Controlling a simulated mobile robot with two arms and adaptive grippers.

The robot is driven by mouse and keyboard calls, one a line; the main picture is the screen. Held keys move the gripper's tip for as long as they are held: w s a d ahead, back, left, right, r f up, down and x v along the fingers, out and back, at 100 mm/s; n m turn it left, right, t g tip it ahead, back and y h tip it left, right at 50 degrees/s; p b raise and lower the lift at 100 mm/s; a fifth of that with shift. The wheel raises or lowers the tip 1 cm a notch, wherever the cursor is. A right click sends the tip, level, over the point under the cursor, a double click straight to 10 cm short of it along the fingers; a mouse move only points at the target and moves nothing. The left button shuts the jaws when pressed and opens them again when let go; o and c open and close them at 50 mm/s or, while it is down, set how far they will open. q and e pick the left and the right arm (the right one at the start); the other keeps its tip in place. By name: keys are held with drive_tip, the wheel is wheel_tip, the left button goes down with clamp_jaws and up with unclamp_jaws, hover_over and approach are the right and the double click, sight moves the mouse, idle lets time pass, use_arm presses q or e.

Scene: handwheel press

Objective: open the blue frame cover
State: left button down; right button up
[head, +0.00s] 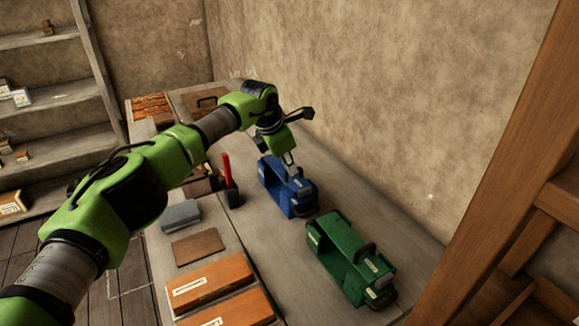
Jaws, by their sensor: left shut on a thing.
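The blue frame (270,185) stands on the workbench near the wall, a box-like body with an open side and a dark part at its right end. My left gripper (291,167) reaches down from above onto its upper right part. It is shut on the blue frame cover, though the fingertips are small and the exact grip is hard to see. I cannot tell how far the cover is raised. My right gripper is not in view.
A green frame (338,255) stands to the right of the blue one. A red-handled tool in a dark holder (231,193), a grey block (180,215), a brown board (197,247) and labelled orange boxes (210,284) lie along the left side. The wall is close behind.

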use_arm(q)
drive_tip(key=r, duration=0.1)
drive_tip(key=w+r+p, duration=0.1)
drive_tip(key=a+r+p, duration=0.1)
drive_tip(key=r, duration=0.1)
drive_tip(key=shift+w+r, duration=0.1)
drive_tip(key=shift+w, duration=0.25)
drive_tip(key=shift+w+a+r+p, duration=0.4)
drive_tip(key=shift+w+p, duration=0.1)
drive_tip(key=shift+p, duration=0.25)
drive_tip(key=c, duration=2.2)
unclamp_jaws()
drive_tip(key=shift+f, duration=0.1)
drive_tip(key=shift+o, duration=0.2)
